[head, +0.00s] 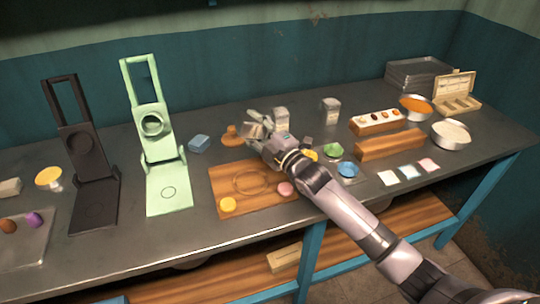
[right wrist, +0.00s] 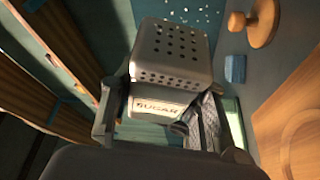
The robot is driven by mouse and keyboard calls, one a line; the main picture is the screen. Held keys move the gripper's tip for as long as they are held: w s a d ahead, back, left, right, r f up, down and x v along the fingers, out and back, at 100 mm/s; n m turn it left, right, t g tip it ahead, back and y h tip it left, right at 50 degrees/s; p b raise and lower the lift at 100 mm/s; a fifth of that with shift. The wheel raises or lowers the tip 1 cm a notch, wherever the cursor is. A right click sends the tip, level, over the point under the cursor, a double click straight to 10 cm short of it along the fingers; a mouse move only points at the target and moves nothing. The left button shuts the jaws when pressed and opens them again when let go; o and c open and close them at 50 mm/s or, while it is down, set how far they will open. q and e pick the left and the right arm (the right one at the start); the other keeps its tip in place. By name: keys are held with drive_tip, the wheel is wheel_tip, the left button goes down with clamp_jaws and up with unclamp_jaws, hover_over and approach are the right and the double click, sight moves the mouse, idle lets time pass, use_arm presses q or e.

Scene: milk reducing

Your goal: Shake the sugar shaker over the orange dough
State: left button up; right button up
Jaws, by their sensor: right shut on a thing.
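My right gripper (head: 262,134) is above the back edge of the wooden board, shut on the grey sugar shaker. In the right wrist view the sugar shaker (right wrist: 168,103) sits between the fingers, its SUGAR label showing and its holed lid facing away from the wrist. White specks show beyond the lid. In the head view the gripper largely hides the shaker. An orange-brown dough ball (head: 8,226) lies on a grey tray (head: 30,255) at the far left, well away from the gripper. My left gripper is out of view.
The wooden board (head: 225,180) holds yellow (head: 228,204) and pink (head: 285,188) balls. A green press (head: 168,190) and a black press (head: 95,205) stand left. Two other shakers (head: 281,118) (head: 330,110) stand behind. Bowls and a wooden block (head: 390,145) fill the right.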

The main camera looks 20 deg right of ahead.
wheel_tip(320, 180, down, 3)
drive_tip(key=shift+w+f+b, duration=0.1)
drive_tip(key=shift+b, duration=0.45)
wheel_tip(320, 180, up, 4)
drive_tip(key=p, duration=0.3)
drive_tip(key=shift+f, duration=0.2)
wheel_tip(320, 180, down, 3)
drive_tip(key=shift+f+b, duration=0.1)
drive_tip(key=shift+b, duration=1)
drive_tip(key=shift+f, duration=0.15)
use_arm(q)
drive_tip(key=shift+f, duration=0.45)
